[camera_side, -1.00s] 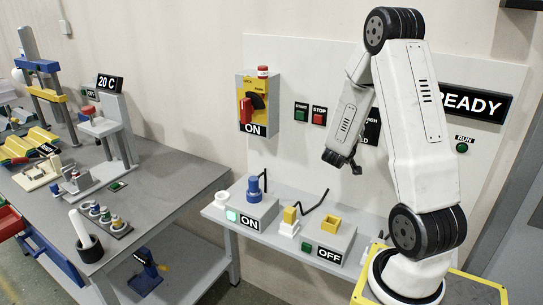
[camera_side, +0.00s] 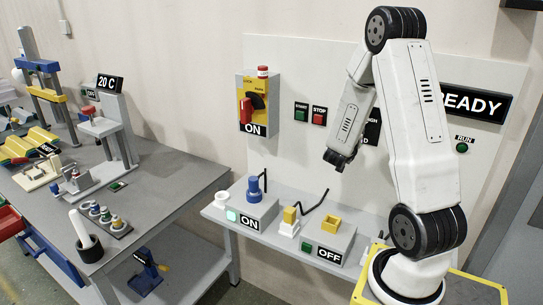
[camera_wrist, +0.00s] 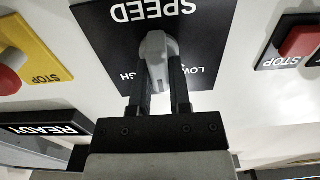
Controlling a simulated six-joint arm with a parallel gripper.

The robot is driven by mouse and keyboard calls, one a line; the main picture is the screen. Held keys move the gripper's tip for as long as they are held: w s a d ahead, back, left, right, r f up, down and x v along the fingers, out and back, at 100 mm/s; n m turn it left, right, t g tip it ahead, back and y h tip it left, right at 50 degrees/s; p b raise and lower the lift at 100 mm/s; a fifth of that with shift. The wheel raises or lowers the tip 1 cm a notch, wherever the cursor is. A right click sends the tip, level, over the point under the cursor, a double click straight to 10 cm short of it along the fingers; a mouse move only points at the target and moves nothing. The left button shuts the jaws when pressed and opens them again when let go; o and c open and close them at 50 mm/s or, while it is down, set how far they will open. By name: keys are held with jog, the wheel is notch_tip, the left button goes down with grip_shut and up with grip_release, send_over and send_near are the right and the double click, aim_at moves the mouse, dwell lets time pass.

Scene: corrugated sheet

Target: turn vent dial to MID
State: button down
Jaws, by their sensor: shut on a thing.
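A grey lever-shaped knob (camera_wrist: 158,55) sits on a black plate (camera_wrist: 205,45) lettered SPEED, which appears upside down in the wrist view. LOW and part of HIGH show on the plate; I see no word VENT or MID. My gripper (camera_wrist: 162,82) has its two dark fingers on either side of the knob and is shut on it. In the side view, my gripper (camera_side: 338,160) is at the wall panel. There the knob is hidden, and the black plate (camera_side: 373,130) shows only in part behind my arm.
On the panel are a red STOP button (camera_side: 319,117), a green START button (camera_side: 301,114), a yellow ON switch box (camera_side: 246,88) and a READY sign (camera_side: 482,106). A grey shelf (camera_side: 285,250) with switch blocks stands below. A workbench (camera_side: 170,185) is at left.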

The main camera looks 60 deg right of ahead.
jog(key=c, duration=0.6)
grip_release()
jog(key=shift+o, duration=0.2)
jog(key=shift+a, duration=0.1)
jog(key=a, duration=0.7)
jog(key=shift+a, duration=0.3)
